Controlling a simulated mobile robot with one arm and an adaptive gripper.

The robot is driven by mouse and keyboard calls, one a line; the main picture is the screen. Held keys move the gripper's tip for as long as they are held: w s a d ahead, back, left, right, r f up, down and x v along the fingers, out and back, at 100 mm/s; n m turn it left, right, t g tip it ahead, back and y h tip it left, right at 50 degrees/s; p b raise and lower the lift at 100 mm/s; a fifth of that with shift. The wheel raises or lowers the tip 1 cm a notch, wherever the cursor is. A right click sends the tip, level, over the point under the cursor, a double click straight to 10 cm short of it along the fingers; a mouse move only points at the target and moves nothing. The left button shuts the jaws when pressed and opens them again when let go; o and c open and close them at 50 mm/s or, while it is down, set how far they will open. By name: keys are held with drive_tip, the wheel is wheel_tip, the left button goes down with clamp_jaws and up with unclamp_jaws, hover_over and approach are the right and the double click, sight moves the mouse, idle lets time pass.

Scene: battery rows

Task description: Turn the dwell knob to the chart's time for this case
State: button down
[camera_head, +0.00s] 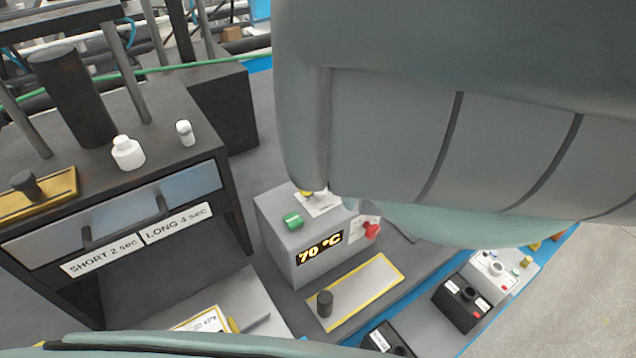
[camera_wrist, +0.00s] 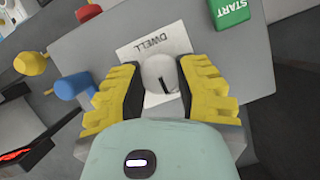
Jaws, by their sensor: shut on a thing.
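The dwell knob (camera_wrist: 160,74) is a pale round knob with a dark pointer line, beside a white label reading DWELL (camera_wrist: 153,45) in the wrist view. My gripper (camera_wrist: 158,85) has its two yellow ribbed fingers closed on either side of the knob. In the head view my arm hides the knob, and only a bit of a yellow fingertip (camera_head: 307,193) shows at the grey control box (camera_head: 275,235). The box's display (camera_head: 320,247) reads 70 °C. The pointer's setting cannot be read. No time chart is readable; labels on the press read SHORT 2 sec (camera_head: 103,256) and LONG 4 sec (camera_head: 178,223).
A green START button (camera_head: 293,221) and a red knob (camera_head: 371,230) sit on or by the box. In the wrist view a blue knob (camera_wrist: 75,87) and a yellow knob (camera_wrist: 30,62) stand left of my fingers. A yellow-edged plate (camera_head: 375,277) with a black knob lies in front.

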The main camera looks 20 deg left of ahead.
drive_tip(key=c, duration=0.5)
unclamp_jaws()
drive_tip(key=shift+f, duration=0.1)
drive_tip(key=shift+c, duration=0.2)
drive_tip(key=v, duration=1.2)
